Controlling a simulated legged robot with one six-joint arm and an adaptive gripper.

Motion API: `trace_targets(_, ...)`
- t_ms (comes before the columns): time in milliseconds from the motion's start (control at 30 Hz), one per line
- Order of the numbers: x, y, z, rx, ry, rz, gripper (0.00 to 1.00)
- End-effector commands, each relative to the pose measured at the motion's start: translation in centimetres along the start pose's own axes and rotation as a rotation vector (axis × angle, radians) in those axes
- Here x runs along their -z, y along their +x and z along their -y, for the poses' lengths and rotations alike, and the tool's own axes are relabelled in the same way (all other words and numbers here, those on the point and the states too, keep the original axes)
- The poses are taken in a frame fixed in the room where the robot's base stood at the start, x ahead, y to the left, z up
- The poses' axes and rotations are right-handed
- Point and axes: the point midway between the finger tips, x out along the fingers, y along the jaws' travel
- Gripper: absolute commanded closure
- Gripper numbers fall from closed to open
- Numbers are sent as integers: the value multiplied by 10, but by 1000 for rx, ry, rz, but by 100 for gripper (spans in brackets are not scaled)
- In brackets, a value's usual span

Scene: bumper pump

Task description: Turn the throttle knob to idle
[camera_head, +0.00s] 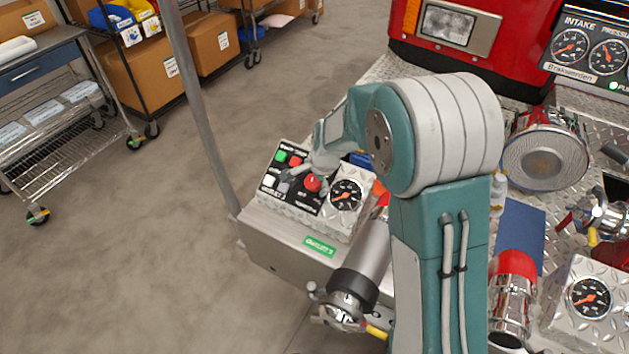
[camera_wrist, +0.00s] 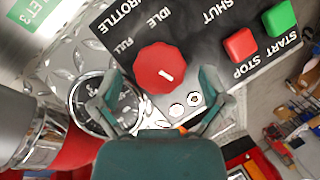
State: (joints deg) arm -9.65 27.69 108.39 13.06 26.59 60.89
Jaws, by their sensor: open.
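The red throttle knob (camera_wrist: 160,68) is on a black panel (camera_wrist: 195,52) in the wrist view. Its short white mark lies slightly slanted near its centre. The upside-down words FULL and IDLE are printed to its upper left and above it. My gripper (camera_wrist: 162,75) is open, with one finger to each side of the knob in the picture. I see no clear contact, and the gap in depth is hard to tell. In the head view the red knob (camera_head: 312,183) shows just below my gripper (camera_head: 318,172), which is partly hidden by my arm.
A red STOP button (camera_wrist: 240,44) and green START button (camera_wrist: 279,18) sit right of the knob. A round gauge (camera_wrist: 106,103) is at lower left, partly behind a finger. A grey pole (camera_head: 200,110) stands left of the panel. Open floor (camera_head: 130,250) lies left.

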Motion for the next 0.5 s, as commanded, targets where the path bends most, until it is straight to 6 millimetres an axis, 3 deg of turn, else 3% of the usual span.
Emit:
trace_targets(367, 0, 10, 0, 0, 0, 0, 4)
trace_targets(400, 0, 10, 0, 0, 0, 0, 13)
trace_targets(500, 0, 9, 0, 0, 0, 1, 58)
